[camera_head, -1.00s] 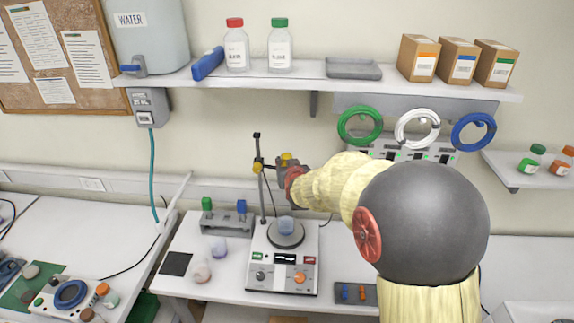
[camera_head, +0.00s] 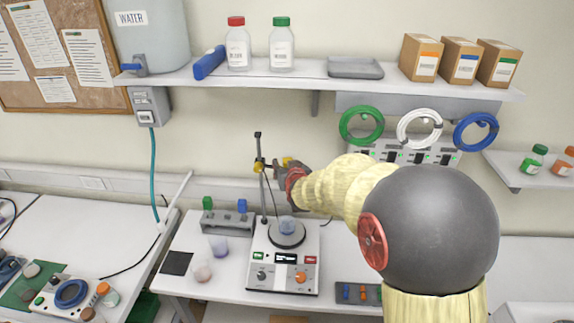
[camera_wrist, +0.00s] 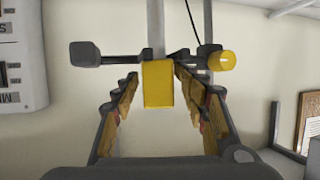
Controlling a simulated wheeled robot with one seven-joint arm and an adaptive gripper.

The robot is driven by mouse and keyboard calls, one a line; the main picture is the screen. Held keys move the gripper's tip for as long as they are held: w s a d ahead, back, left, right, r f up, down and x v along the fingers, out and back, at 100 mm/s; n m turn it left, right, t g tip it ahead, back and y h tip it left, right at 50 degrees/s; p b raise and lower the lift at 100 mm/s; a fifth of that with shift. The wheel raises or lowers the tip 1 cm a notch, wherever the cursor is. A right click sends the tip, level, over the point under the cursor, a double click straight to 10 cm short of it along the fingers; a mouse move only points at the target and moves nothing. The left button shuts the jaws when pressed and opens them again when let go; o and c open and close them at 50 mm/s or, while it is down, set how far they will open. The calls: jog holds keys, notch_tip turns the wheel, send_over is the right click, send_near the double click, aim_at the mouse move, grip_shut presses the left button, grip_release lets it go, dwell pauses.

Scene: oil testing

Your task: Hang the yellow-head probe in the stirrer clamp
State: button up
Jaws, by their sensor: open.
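The yellow head of the probe (camera_head: 288,161) shows beside the upright of the stirrer stand in the head view. In the wrist view, a yellow block (camera_wrist: 158,84), apparently this head, lies between my fingers, with a pale shaft running up the picture from it. My gripper (camera_head: 279,170) is open around it. In the wrist view, gaps show between the block and both fingers of my gripper (camera_wrist: 158,92). Dark clamp bars (camera_wrist: 95,53) lie close behind the block, with a yellow knob (camera_wrist: 221,60) at right. Whether the clamp bears the probe is unclear.
The shelf (camera_head: 300,85) with bottles and boxes runs above. Cable coils (camera_head: 418,128) hang behind my arm.

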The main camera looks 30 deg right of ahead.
jog(key=v, duration=1.1)
jog(key=shift+s+a, duration=0.1)
jog(key=shift+s, duration=0.05)
jog(key=s+a+f+g+y, duration=0.2)
jog(key=s+a+f+g, duration=0.15)
jog(key=f, duration=0.35)
jog(key=s+a+f+n+g+b, duration=0.1)
jog(key=s+a+b, duration=0.3)
jog(key=s, duration=0.4)
jog(key=s+a+f+n+g+y+b, duration=0.1)
jog(key=s+a+f+b, duration=0.3)
jog(key=s+b, duration=0.2)
jog(key=s+a+f+n+g+y+b, duration=0.1)
jog(key=s+a+f+b, duration=0.2)
jog(key=s, duration=0.7)
jog(key=shift+a+f+n+g+b, duration=0.35)
jog(key=shift+a+b, duration=0.3)
jog(key=shift+b, duration=0.5)
jog(key=shift+s+r, duration=0.1)
jog(key=shift+r, duration=0.05)
jog(key=shift+c, duration=0.4)
